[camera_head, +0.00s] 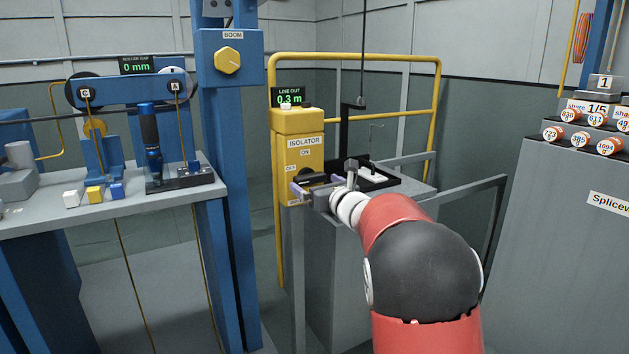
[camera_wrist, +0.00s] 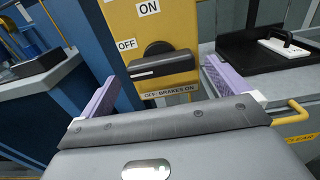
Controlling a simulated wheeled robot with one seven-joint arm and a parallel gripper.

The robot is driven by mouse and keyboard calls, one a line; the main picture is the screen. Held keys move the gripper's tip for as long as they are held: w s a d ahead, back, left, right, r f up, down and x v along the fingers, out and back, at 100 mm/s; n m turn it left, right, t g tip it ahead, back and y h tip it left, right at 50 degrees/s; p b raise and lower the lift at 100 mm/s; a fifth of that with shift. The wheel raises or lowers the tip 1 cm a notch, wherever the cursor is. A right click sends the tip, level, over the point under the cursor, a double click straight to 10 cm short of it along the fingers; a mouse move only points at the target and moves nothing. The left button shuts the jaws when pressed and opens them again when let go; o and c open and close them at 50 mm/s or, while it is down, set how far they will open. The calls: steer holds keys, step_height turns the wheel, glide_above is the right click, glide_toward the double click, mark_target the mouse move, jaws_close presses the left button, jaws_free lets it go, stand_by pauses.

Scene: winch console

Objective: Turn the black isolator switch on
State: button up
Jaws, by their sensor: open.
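The black isolator switch (camera_wrist: 162,65) is a rotary handle on the yellow isolator box (camera_head: 290,150). In the wrist view its bar lies nearly level, with its end toward the OFF label (camera_wrist: 127,44); the ON label (camera_wrist: 149,8) is above. A plate below reads "OFF: BRAKES ON" (camera_wrist: 168,95). My gripper (camera_wrist: 158,82) is open, with one purple finger left of the switch and the other right of it. The fingers appear apart from the handle. In the head view my gripper (camera_head: 309,189) is in front of the box's lower part and partly hides the switch.
A black tray (camera_head: 395,182) with a white item stands right of the box. A yellow rail (camera_head: 350,56) rises behind. The blue boom post (camera_head: 222,130) and a grey bench (camera_head: 120,207) with small coloured blocks are at left. A grey cabinet (camera_head: 570,230) is at right.

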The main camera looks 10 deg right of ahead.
steer(key=shift+x, duration=0.95)
steer(key=c, duration=0.9)
